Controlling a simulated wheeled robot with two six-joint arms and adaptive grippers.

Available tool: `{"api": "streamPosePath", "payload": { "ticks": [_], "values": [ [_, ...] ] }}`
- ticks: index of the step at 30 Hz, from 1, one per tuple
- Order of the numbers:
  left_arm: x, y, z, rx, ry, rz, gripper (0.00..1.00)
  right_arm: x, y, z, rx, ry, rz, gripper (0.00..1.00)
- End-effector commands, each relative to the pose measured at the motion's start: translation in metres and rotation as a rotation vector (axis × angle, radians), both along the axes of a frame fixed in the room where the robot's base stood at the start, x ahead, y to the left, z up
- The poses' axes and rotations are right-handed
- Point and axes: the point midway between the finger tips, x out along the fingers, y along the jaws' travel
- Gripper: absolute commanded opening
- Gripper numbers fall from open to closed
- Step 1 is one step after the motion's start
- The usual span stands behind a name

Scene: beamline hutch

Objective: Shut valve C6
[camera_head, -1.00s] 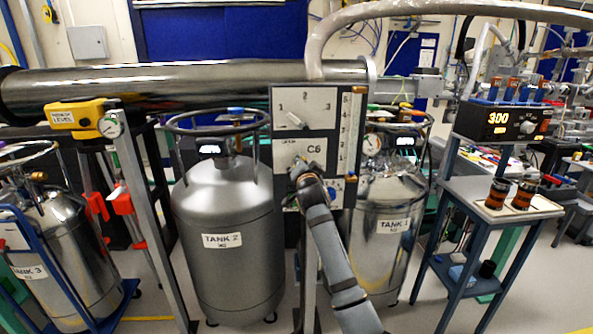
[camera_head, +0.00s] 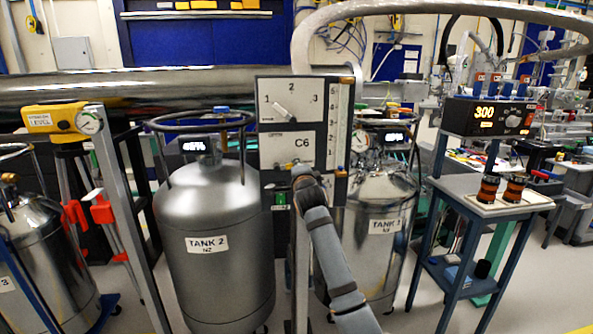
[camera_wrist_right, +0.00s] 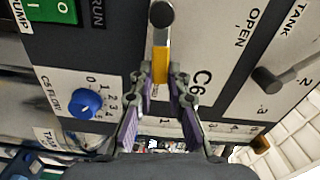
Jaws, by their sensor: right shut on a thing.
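An OPEN mark (camera_wrist_right: 257,27) is printed on the plate. My right gripper (camera_wrist_right: 161,82) is shut on the lever. My left gripper is out of view.
The panel also has a selector lever (camera_head: 284,113), a blue flow knob (camera_wrist_right: 88,103) and a green pump switch (camera_wrist_right: 55,8). Tank 2 (camera_head: 207,205) and Tank 1 (camera_head: 385,190) stand on either side behind it. A blue-legged table (camera_head: 470,200) is at right.

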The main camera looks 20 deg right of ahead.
Motion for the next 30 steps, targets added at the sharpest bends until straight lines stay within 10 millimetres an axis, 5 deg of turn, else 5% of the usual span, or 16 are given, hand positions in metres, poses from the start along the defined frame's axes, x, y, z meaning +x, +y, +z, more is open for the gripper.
{"api": "streamPosePath", "payload": {
  "ticks": [18,19,24,30],
  "values": [
    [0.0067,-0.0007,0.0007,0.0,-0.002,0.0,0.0,0.0002,0.0001,-0.0043,0.038,-0.007,0.0,0.0],
    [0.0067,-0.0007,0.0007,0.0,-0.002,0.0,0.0,0.0003,0.0001,-0.0042,0.038,-0.007,0.0,0.18],
    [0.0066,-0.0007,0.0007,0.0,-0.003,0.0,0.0,0.0001,0.0,-0.0033,0.037,-0.008,0.001,0.39],
    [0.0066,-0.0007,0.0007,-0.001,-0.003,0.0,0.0,-0.0001,-0.0002,-0.0027,0.037,-0.01,0.0,0.39]
  ]
}}
